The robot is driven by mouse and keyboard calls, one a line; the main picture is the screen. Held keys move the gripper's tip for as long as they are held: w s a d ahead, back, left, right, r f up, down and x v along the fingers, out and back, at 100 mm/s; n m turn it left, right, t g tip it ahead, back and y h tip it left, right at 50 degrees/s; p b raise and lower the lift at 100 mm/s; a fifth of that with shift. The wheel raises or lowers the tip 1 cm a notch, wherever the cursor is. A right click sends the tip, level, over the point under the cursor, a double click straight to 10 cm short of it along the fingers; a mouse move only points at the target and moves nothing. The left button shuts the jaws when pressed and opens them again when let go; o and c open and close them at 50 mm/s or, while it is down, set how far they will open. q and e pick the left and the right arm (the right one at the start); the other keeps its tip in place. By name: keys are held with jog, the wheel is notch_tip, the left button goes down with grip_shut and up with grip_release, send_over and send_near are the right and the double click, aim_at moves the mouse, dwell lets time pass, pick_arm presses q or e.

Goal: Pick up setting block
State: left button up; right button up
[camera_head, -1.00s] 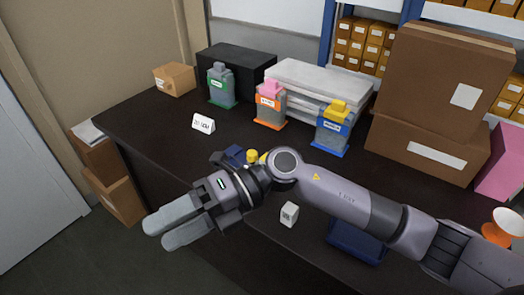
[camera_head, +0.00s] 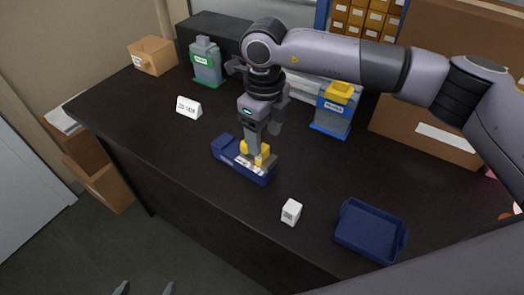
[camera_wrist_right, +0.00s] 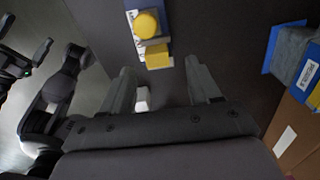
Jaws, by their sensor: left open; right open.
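A dark blue block-shaped fixture (camera_head: 228,150) with yellow parts (camera_head: 262,153) on it lies on the dark table. I cannot tell by name which is the setting block. My right gripper (camera_head: 264,138) points down over the fixture, hiding part of it. In the right wrist view its fingers (camera_wrist_right: 157,70) are apart, with a yellow block (camera_wrist_right: 157,56) just beyond and between the tips; contact is unclear. My left gripper (camera_head: 145,287) is open and empty at the bottom edge.
An empty blue tray (camera_head: 370,232) lies right of the cube. Cardboard boxes (camera_head: 430,140) fill the back right.

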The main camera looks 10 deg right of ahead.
aim_at(263, 147)
jog(key=f, duration=0.4)
jog(key=shift+a, duration=0.2)
grip_shut()
jog(key=shift+r, duration=0.1)
